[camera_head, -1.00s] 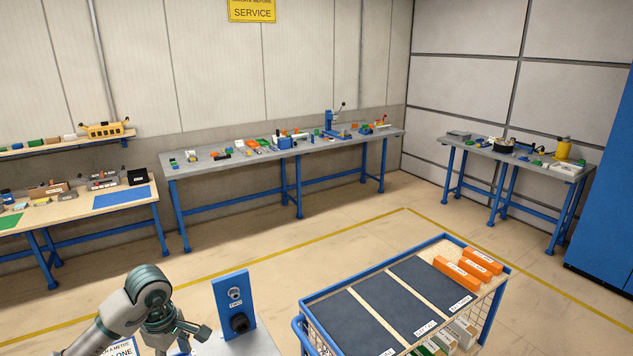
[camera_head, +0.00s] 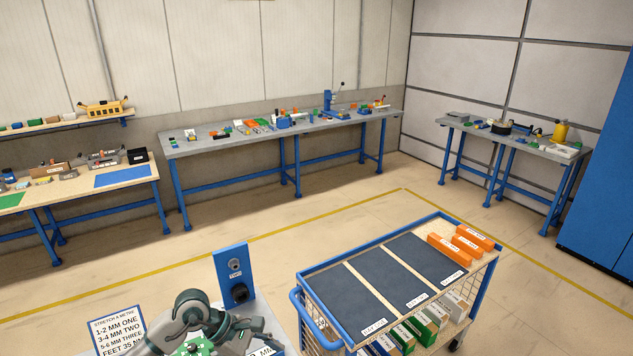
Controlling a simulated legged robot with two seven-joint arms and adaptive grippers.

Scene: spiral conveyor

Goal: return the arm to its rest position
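My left arm comes in at the bottom, left of centre. My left gripper (camera_head: 262,334) is low in the picture, over the pale surface in front of the blue upright panel. Its dark fingers point right and overlap the view of that surface; I cannot tell how far apart they are, and I see nothing held in them. A small green part (camera_head: 198,346) shows at the bottom edge, partly hidden by my arm. My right gripper is not in view.
The blue panel (camera_head: 229,262) with dark fittings stands just behind my arm. A printed sign (camera_head: 119,330) is to its left. A blue-framed cart (camera_head: 375,330) with dark mats and orange boxes (camera_head: 462,243) is to the right. Workbenches line the walls; floor between is clear.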

